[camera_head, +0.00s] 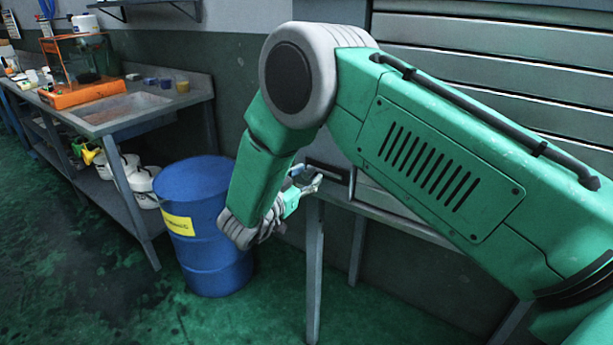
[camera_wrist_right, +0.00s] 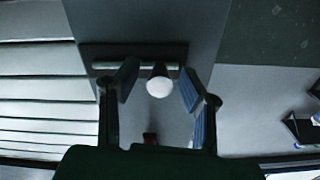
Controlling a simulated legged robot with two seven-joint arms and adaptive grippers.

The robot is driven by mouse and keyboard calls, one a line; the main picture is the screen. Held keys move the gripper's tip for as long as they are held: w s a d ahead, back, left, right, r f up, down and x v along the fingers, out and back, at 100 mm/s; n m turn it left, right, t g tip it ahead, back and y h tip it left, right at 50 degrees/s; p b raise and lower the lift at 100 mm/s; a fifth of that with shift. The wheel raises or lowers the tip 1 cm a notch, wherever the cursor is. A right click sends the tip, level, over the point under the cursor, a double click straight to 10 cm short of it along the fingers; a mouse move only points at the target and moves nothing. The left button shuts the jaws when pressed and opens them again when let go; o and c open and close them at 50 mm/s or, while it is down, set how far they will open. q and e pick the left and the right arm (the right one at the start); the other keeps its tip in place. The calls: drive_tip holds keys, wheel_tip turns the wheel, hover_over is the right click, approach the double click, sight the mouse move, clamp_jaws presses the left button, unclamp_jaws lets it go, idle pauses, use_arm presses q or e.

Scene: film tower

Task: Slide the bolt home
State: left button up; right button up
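In the right wrist view the bolt is a pale horizontal bar (camera_wrist_right: 110,66) on a dark backing plate (camera_wrist_right: 140,50). A round white knob (camera_wrist_right: 159,87) stands out from it. My right gripper (camera_wrist_right: 158,78) is open, with one finger on each side of the knob and a visible gap on both sides. In the head view my right gripper (camera_head: 304,183) is small, beside the dark plate (camera_head: 328,171) on the grey panel; the knob cannot be made out there. My left gripper is not in view.
A blue drum (camera_head: 189,222) with a yellow label stands left of my right forearm. A grey workbench (camera_head: 125,116) with an orange-framed box (camera_head: 80,68) is at the left. Grey shutter slats (camera_head: 480,38) are behind my arm. My right arm covers much of the head view.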

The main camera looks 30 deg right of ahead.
sight(330, 172)
drive_tip(key=shift+w+r, duration=0.1)
drive_tip(key=shift+d, duration=0.1)
clamp_jaws()
drive_tip(key=shift+s+d+r+p, duration=0.1)
drive_tip(key=shift+s+d+p, duration=0.3)
drive_tip(key=shift+s, duration=0.3)
drive_tip(key=shift+s+d+p, duration=0.15)
drive_tip(key=shift+s+p, duration=0.35)
drive_tip(key=shift+s, duration=0.2)
drive_tip(key=shift+s+d, duration=0.2)
drive_tip(key=shift+s, duration=0.2)
unclamp_jaws()
